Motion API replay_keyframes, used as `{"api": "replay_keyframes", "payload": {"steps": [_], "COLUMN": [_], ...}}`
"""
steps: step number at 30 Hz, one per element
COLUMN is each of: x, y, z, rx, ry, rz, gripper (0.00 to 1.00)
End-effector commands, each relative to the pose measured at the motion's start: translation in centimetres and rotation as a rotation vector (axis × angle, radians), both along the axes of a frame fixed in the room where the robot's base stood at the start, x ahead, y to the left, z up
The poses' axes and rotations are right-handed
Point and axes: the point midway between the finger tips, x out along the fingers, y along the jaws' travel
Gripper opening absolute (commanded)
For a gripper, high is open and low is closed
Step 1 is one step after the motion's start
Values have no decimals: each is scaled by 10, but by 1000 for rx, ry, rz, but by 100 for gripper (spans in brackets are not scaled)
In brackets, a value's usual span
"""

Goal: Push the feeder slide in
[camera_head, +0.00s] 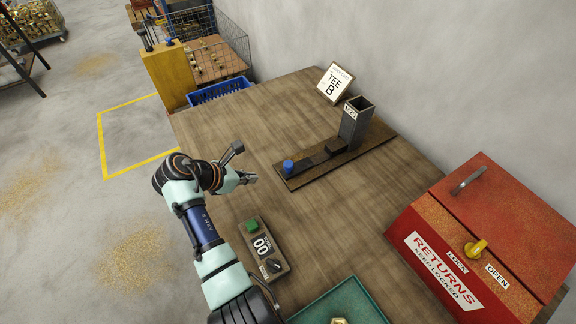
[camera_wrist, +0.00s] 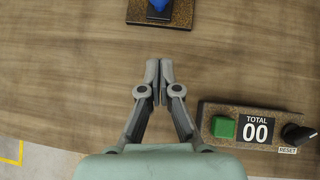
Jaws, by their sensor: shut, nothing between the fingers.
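The feeder (camera_head: 341,150) is a long dark base on the wooden table with an upright square hopper toward its far right end. The dark slide (camera_head: 318,158) lies along the base, with a blue knob (camera_head: 288,165) at its near left end. The near end of the base (camera_wrist: 180,17) and part of the blue knob (camera_wrist: 158,6) show at the top edge of the wrist view. My gripper (camera_wrist: 159,66) is shut and empty. In the head view my gripper (camera_head: 250,179) is left of the blue knob, apart from it.
A counter box (camera_head: 271,261) with a green button and a dark knob reads 00, to the right of my gripper in the wrist view. A red returns box (camera_head: 450,250) stands at the right, a green tray (camera_head: 345,305) at the front. A TEE B sign (camera_head: 335,83) stands behind the feeder.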

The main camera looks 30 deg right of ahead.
Motion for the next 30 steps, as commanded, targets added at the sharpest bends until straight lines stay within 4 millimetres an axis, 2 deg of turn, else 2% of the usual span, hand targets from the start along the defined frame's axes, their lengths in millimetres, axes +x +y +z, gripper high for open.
{"api": "replay_keyframes", "payload": {"steps": [11, 25, 30], "x": [0, 11, 16], "y": [-4, -69, -95], "z": [-5, -76, -76], "rx": [1, 2, 3], "ry": [0, 0, -3], "rz": [-1, -4, -4], "gripper": [0, 0, 0]}}
